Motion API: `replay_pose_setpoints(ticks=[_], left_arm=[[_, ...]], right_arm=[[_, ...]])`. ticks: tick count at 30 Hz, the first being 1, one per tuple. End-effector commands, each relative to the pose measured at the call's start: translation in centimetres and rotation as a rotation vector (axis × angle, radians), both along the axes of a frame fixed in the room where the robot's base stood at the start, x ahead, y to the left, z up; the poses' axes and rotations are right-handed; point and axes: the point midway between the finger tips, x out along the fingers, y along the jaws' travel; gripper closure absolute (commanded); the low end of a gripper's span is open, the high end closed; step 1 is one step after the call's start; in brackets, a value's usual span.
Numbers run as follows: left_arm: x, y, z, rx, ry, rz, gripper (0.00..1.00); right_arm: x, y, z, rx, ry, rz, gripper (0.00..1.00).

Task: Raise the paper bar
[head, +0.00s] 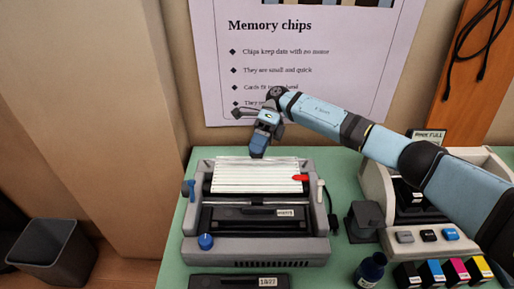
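A grey printer-like machine (256,246) stands on the green table, with a blue knob (206,242) at its front left and a blue lever (190,188) on its left side. White, striped paper (250,180) lies across its top. A small red tab (299,178) sits at the paper's right end. I cannot clearly tell the paper bar from the stripes across the paper. My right gripper (258,151) points down just behind and above the paper's back edge. Its fingers look close together, but their gap is not clear. My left gripper is out of view.
A black block (364,220) stands right of the machine. Further right are a beige device (420,210), an ink bottle (371,268) and several colour cartridges (432,271). A labelled black cartridge (238,281) lies in front. A poster (300,60) hangs behind.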

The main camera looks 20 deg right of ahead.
Motion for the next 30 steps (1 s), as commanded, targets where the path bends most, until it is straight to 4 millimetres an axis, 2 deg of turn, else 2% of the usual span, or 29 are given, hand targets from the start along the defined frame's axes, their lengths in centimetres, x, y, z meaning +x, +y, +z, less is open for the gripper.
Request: replay_pose_setpoints(ticks=[8, 21, 30], left_arm=[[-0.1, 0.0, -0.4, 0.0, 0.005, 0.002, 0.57], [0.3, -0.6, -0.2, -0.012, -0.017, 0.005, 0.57], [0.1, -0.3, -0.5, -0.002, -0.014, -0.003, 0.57]], right_arm=[[0.2, -0.1, 0.1, 0.001, -0.002, -0.001, 0.66], [4.5, -3.8, 2.6, 0.0, -0.001, -0.001, 0.66], [5.2, -4.5, 3.2, 0.001, -0.001, 0.0, 0.66]])
